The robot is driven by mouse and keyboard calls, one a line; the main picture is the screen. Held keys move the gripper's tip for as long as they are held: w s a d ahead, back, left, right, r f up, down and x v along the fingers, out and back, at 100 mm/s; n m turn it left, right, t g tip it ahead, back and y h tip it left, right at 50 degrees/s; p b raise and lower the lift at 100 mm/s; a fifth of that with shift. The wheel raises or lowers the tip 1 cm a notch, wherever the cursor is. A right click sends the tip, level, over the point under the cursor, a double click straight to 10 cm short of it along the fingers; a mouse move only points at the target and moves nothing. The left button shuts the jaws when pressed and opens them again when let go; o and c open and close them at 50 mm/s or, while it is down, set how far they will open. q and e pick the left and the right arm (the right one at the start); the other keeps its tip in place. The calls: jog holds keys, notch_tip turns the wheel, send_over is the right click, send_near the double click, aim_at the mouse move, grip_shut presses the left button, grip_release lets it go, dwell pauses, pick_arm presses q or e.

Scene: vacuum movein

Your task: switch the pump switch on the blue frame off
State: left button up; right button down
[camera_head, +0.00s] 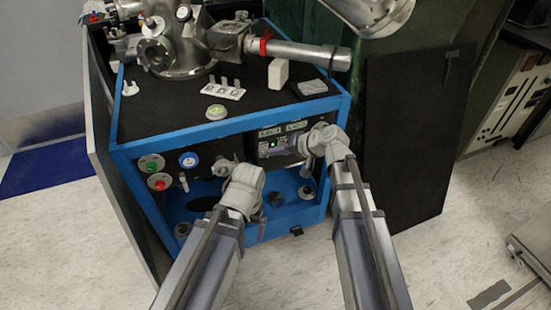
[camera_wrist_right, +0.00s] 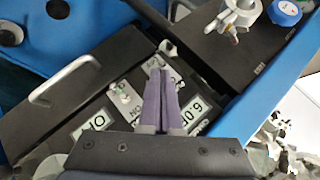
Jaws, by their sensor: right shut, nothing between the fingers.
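The blue frame (camera_head: 225,125) holds a black control panel with two small displays. My right gripper (camera_head: 272,152) is at this panel, its fingers pointing left. In the right wrist view its two purple fingers (camera_wrist_right: 159,75) are together, with nothing between them. Their tips are over or at a light switch plate (camera_wrist_right: 176,64); contact cannot be told. A second plate with a small metal toggle (camera_wrist_right: 122,92) and an ON label lies left of the fingers. Which toggle is the pump switch, and its position, I cannot tell. My left gripper (camera_head: 262,226) hangs before the frame's lower part, its jaw opening unclear.
A steel vacuum chamber (camera_head: 175,50) stands on the frame's black top. A black drawer-like panel with a metal handle (camera_wrist_right: 72,77) is close to my right fingers. A dark board (camera_head: 408,135) stands to the right. The light floor (camera_head: 450,240) at the right is partly clear.

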jog(key=t+b, duration=0.1)
jog(key=y+b, duration=0.1)
jog(key=b, duration=0.1)
jog(key=shift+s+d+f+n+t+b, duration=0.1)
jog(key=shift+s+f+n+t+b, duration=0.2)
jog(key=shift+f+n+t, duration=0.1)
jog(key=shift+r+p, duration=0.75)
